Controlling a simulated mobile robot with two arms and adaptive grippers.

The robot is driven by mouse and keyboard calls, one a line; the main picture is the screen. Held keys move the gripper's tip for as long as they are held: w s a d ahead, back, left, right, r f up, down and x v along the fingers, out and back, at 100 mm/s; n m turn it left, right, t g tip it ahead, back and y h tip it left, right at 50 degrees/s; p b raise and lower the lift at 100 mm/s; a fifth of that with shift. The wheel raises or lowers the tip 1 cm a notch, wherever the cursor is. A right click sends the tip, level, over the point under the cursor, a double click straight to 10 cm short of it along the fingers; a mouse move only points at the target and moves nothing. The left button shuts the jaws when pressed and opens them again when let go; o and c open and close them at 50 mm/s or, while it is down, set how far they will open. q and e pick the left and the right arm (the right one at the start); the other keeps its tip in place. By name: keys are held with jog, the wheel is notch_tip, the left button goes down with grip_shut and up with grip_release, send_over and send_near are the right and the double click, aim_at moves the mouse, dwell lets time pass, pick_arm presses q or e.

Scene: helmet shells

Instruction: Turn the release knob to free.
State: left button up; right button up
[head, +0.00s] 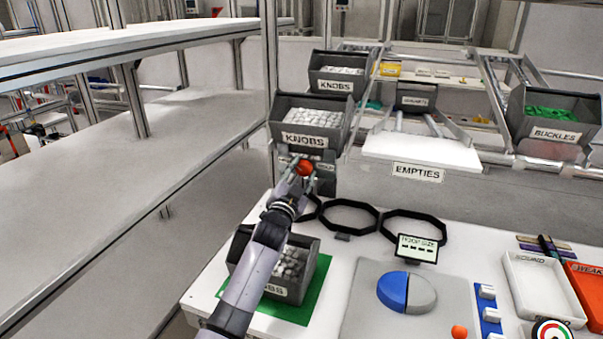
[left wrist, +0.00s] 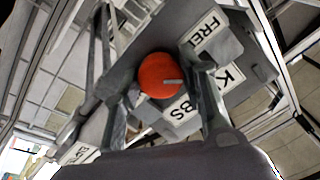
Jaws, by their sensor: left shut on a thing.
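The release knob (head: 305,167) is a round orange-red knob below the front of the lower KNOBS bin in the head view. In the left wrist view the knob (left wrist: 158,75) shows face on, with a short pale mark on its right side. A FREE label (left wrist: 207,30) sits up and right of it; the mark points right, not straight at the label. My left gripper (head: 303,172) is shut on the knob, one finger on each side, as the left wrist view (left wrist: 163,88) also shows. My right gripper is out of view.
The KNOBS bin (head: 311,118) of pale parts hangs just above the knob. Another bin (head: 304,292) stands on a green mat below my left arm. Black hoops (head: 348,217) lie on the white table nearby. An EMPTIES shelf (head: 420,151) is to the right.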

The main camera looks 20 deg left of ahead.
pick_arm(q)
jog(key=shift+f, duration=0.2)
jog(key=o, duration=1.2)
jog(key=shift+r, duration=0.1)
jog(key=shift+c, duration=0.2)
